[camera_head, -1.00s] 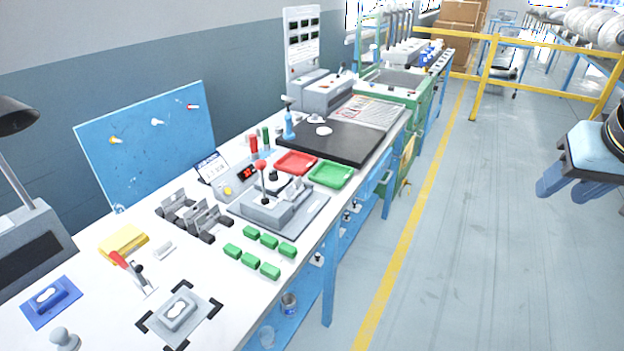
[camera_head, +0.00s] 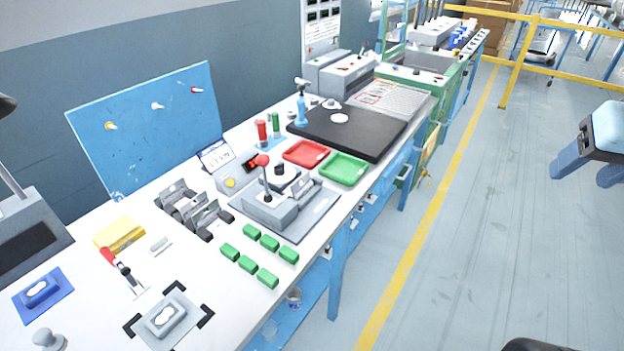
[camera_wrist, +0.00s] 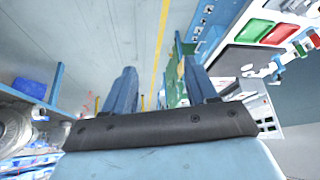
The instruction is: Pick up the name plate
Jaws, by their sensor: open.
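I cannot tell for sure which thing is the name plate. A small pale grey piece (camera_head: 160,245) lies flat on the white bench beside a yellow block, and may be it. A small white sign with dark print (camera_head: 215,156) stands tilted farther back. My gripper (camera_head: 584,182) hangs over the floor at the right, well away from the bench, its fingers pointing down. In the wrist view, my gripper (camera_wrist: 160,85) shows two blue fingers wide apart with nothing between them.
The bench (camera_head: 205,262) holds a lever press (camera_head: 272,210), several green blocks (camera_head: 246,263), red (camera_head: 306,153) and green (camera_head: 344,168) trays, grey fixtures (camera_head: 195,208) and a red-handled clamp (camera_head: 122,270). A blue board (camera_head: 150,130) stands behind. The aisle floor is clear.

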